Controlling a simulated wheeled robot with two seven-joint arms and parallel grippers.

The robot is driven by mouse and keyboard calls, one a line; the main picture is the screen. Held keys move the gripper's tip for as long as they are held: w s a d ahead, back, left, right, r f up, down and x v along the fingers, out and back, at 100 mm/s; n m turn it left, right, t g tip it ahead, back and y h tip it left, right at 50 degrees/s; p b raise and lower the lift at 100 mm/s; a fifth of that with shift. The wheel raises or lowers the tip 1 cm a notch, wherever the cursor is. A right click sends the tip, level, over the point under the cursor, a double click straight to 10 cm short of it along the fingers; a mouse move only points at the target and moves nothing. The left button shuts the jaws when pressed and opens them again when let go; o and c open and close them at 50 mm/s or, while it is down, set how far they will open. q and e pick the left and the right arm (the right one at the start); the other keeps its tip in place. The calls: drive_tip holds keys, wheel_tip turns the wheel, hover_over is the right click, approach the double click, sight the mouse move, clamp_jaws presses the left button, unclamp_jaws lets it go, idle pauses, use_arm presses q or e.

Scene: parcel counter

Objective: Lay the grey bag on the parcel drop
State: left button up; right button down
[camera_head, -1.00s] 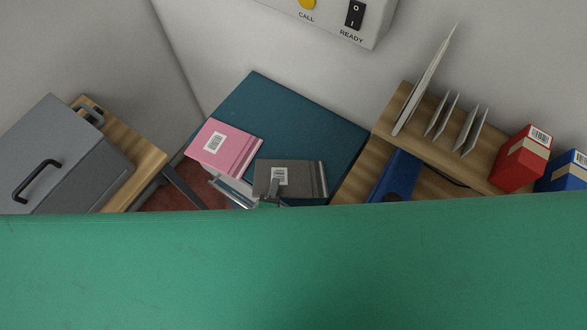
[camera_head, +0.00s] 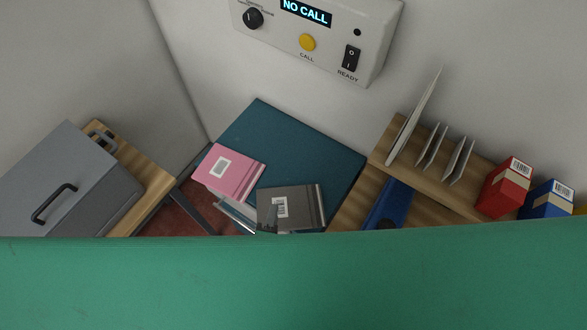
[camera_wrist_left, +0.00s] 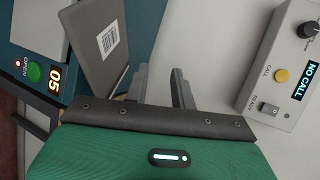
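The grey bag (camera_head: 306,204), flat with a white barcode label, lies on the teal parcel drop (camera_head: 302,143), near its front edge and beside a pink bag. My left gripper (camera_head: 271,215) shows only in part in the head view, in front of the grey bag's near side. In the left wrist view its two fingers (camera_wrist_left: 160,82) stand apart with nothing between them. The grey bag (camera_wrist_left: 95,45) is beside the fingers there, outside the gap. Whether a finger touches it I cannot tell. My right gripper is not in view.
The pink bag (camera_head: 238,172) lies left of the grey one. A wooden shelf (camera_head: 385,156) with envelopes and red (camera_head: 503,187) and blue boxes (camera_head: 546,201) stands right. A grey case (camera_head: 70,180) is left. A wall panel (camera_head: 375,30) reads NO CALL. Green covers the bottom of the head view.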

use_arm(q)
drive_tip(key=shift+f, duration=0.15)
drive_tip(key=a+r+n+g+y, duration=0.1)
drive_tip(key=a+n+g+y, duration=0.35)
drive_tip(key=a+n, duration=0.9)
drive_tip(key=s+a+r+n+g+h, duration=0.2)
drive_tip(key=s+a+r+n+g, duration=0.3)
drive_tip(key=g, duration=0.1)
wheel_tip(320, 180, down, 34)
drive_tip(key=s+f+b, duration=0.1)
drive_tip(key=b, duration=0.2)
drive_tip(key=s+a+f+g+b, duration=0.1)
drive_tip(key=s+f, duration=0.8)
drive_tip(key=f, duration=0.1)
drive_tip(key=s+a+f+g+b, duration=0.1)
drive_tip(key=s+a+f, duration=0.1)
drive_tip(key=s+f, duration=0.8)
drive_tip(key=shift+a+f+m, duration=0.3)
drive_tip(key=shift+f+m, duration=0.15)
drive_tip(key=shift+f, duration=0.1)
